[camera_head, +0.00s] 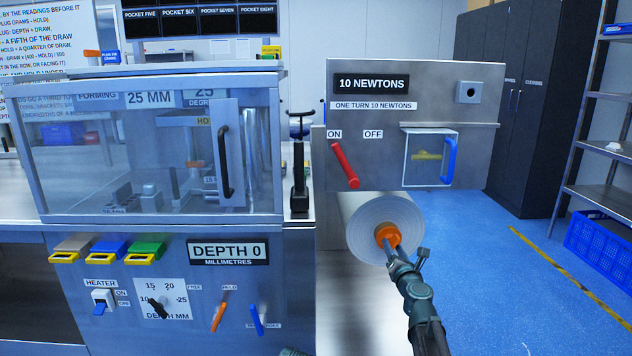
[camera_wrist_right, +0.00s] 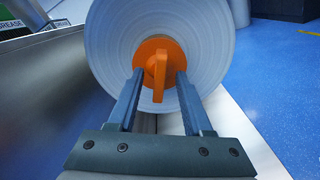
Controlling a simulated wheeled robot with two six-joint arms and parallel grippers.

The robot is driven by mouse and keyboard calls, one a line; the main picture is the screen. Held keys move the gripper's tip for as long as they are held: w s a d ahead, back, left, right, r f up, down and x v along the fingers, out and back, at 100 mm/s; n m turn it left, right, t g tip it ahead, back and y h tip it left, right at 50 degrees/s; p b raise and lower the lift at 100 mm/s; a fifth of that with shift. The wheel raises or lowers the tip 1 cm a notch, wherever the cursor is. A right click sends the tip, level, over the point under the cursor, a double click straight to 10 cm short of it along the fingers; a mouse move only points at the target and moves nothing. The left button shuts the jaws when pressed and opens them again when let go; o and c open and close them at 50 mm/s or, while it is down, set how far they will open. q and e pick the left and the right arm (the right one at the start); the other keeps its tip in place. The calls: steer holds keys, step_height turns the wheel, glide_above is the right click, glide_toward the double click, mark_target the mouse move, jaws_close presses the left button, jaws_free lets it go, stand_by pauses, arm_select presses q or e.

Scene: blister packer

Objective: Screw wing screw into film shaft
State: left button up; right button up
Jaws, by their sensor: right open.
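The orange wing screw (camera_head: 387,235) sits at the centre of the white film roll (camera_head: 362,222), which faces me below the panel marked 10 NEWTONS. In the right wrist view the wing screw (camera_wrist_right: 159,68) shows a round base with an upright wing, in front of the film roll (camera_wrist_right: 105,55). The film shaft is hidden behind the screw and roll. My right gripper (camera_head: 392,248) is open, with its fingertips at the screw. In the right wrist view the fingers (camera_wrist_right: 158,76) stand either side of the wing, with gaps visible.
The panel (camera_head: 450,90) above the roll carries a red ON/OFF lever (camera_head: 344,165) and a clear door with a blue handle (camera_head: 449,159). A glazed station (camera_head: 160,150) and control front stand at left. Blue floor (camera_head: 500,290) is open to the right.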

steer(key=s, duration=0.8)
steer(key=shift+s+d, duration=0.15)
steer(key=shift+s, duration=0.05)
stand_by(1.4)
